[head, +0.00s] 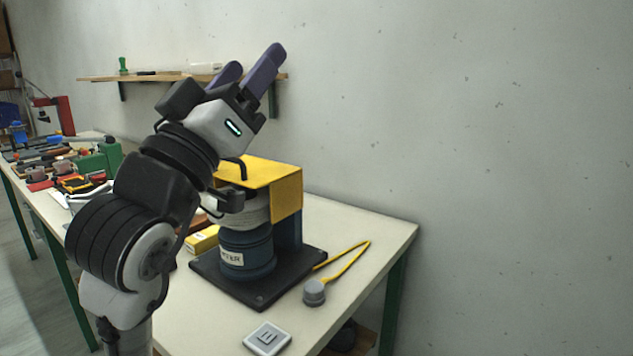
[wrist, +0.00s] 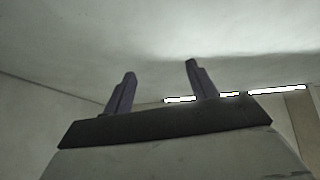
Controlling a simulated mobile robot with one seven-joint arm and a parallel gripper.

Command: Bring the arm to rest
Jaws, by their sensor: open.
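My arm is raised over the workbench in the head view. My gripper (head: 251,68) points up and to the right, in front of the wall. Its two purple fingers stand apart with nothing between them. In the wrist view my gripper (wrist: 159,75) also shows both fingers apart and empty, against a pale wall and ceiling. The fingers touch nothing that I can see.
The workbench (head: 380,232) carries a blue machine (head: 247,250) with a yellow top (head: 262,172) on a dark base. A grey-capped yellow cord (head: 345,265) and a grey square (head: 267,338) lie near it. A wall shelf (head: 150,77) is behind my gripper. Several tools crowd the left.

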